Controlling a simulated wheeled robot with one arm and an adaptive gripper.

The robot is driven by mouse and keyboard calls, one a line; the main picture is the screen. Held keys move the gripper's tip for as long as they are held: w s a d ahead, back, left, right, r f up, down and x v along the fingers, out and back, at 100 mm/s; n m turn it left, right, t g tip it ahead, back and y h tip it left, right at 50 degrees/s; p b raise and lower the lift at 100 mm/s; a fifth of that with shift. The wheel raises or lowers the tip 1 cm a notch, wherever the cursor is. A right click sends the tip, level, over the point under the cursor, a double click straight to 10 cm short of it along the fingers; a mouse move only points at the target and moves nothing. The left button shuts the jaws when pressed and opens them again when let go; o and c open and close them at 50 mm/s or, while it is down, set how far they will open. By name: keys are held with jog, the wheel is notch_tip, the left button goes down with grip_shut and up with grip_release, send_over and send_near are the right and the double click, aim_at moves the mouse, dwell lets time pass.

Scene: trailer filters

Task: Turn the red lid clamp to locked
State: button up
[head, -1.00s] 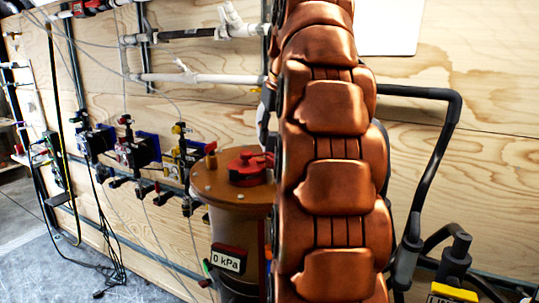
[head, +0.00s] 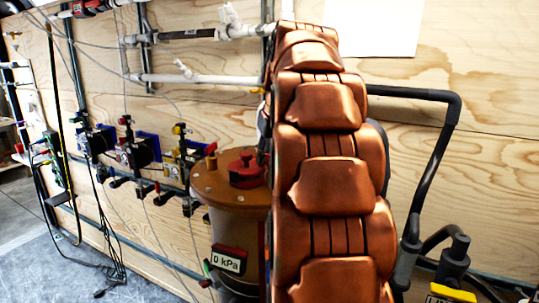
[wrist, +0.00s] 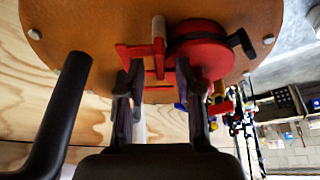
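The red lid clamp (head: 247,171) sits on the brown lid (head: 212,187) of a canister in the head view. In the wrist view the clamp's round red body (wrist: 199,48) and a flat red bar (wrist: 135,51) show close up against the lid (wrist: 95,22). My gripper (wrist: 158,72) has its two dark fingers apart, just in front of the clamp. A red piece and a pale upright peg (wrist: 158,28) appear between or just beyond the fingertips. I cannot tell whether the fingers touch the clamp. In the head view my arm hides the gripper and the lid's right side.
A 0 kPa gauge (head: 228,260) is on the canister's front. Valves and thin hoses (head: 140,150) line the plywood wall to the left. A black bent pipe (head: 440,150) rises at the right; a dark tube (wrist: 60,115) stands left of my gripper.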

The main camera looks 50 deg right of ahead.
grip_shut()
dwell(0.7)
